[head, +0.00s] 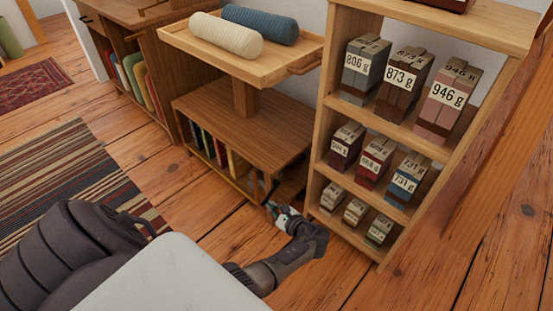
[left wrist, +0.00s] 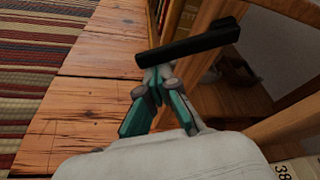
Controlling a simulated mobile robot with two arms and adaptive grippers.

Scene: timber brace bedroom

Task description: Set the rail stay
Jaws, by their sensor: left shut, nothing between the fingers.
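A black bar (left wrist: 190,45) lies across the tips of my left gripper (left wrist: 158,82) in the left wrist view. It may be the rail stay, but I cannot tell for sure. The teal-and-grey fingers are closed together just below the bar, with nothing seen between them. Whether they touch the bar is unclear. In the head view my left gripper (head: 271,206) is low, in front of the gap between the low wooden bookcase (head: 255,135) and the tall shelf unit (head: 315,185). A small dark piece shows just above its tips. My right gripper is not in view.
The tall shelf holds several weight-labelled boxes (head: 363,68) close to my left arm. A wooden tray (head: 262,67) with a cream roll (head: 228,34) and a blue roll (head: 260,23) stands above the bookcase. A striped rug (head: 75,180) and open plank floor lie left.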

